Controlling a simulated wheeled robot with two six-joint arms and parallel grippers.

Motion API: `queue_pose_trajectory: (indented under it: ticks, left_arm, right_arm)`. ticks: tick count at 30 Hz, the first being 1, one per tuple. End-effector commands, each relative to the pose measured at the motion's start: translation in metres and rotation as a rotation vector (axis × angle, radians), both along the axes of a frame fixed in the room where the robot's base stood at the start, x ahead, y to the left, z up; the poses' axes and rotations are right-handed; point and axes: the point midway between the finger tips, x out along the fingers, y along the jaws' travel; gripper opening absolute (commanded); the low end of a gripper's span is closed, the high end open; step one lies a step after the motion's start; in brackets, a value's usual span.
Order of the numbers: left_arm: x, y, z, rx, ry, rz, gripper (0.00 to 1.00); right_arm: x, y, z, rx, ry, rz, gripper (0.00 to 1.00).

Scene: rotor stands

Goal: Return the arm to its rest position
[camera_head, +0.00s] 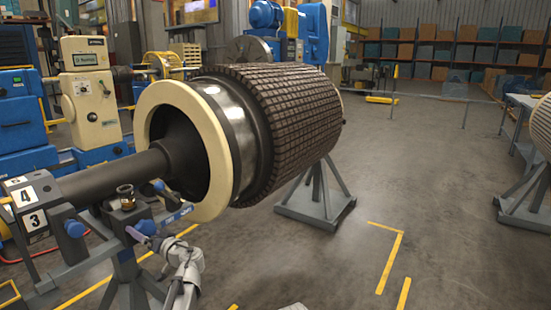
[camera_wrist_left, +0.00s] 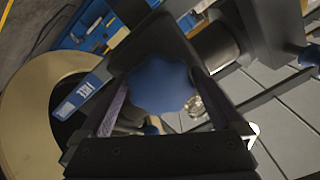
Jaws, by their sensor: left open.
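My left arm (camera_head: 184,268) shows at the bottom of the head view, beside the near rotor stand (camera_head: 122,262). My left gripper (camera_head: 140,236) is close to the stand's blue knobs. In the wrist view its two fingers are apart, and a blue knob (camera_wrist_left: 160,88) shows between them; I cannot tell whether they touch it. The large rotor (camera_head: 290,120), with a brown slotted core and cream ring (camera_head: 215,150), lies on its stands with its dark shaft (camera_head: 115,180) to the left. My right gripper is not visible.
The far grey stand (camera_head: 316,205) stands under the rotor's other end. A small brass part (camera_head: 126,194) is on the near stand. Blue and cream machines (camera_head: 90,88) are at the left. Open floor with yellow lines (camera_head: 390,258) is at the right.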

Motion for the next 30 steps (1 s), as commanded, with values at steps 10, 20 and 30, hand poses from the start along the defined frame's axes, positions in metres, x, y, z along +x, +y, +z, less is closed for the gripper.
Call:
queue_pose_trajectory:
  ticks: [10, 20, 30]
  left_arm:
    - [-0.034, -0.047, -0.001, -0.001, 0.001, -0.002, 1.00]
    - [-0.019, -0.031, 0.000, -0.001, 0.001, 0.003, 1.00]
    - [0.000, 0.001, 0.000, 0.069, 0.103, 0.000, 1.00]
  right_arm:
    - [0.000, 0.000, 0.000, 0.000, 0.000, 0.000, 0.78]
    - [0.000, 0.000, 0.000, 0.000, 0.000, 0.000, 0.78]
    - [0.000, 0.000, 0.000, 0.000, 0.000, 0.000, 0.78]
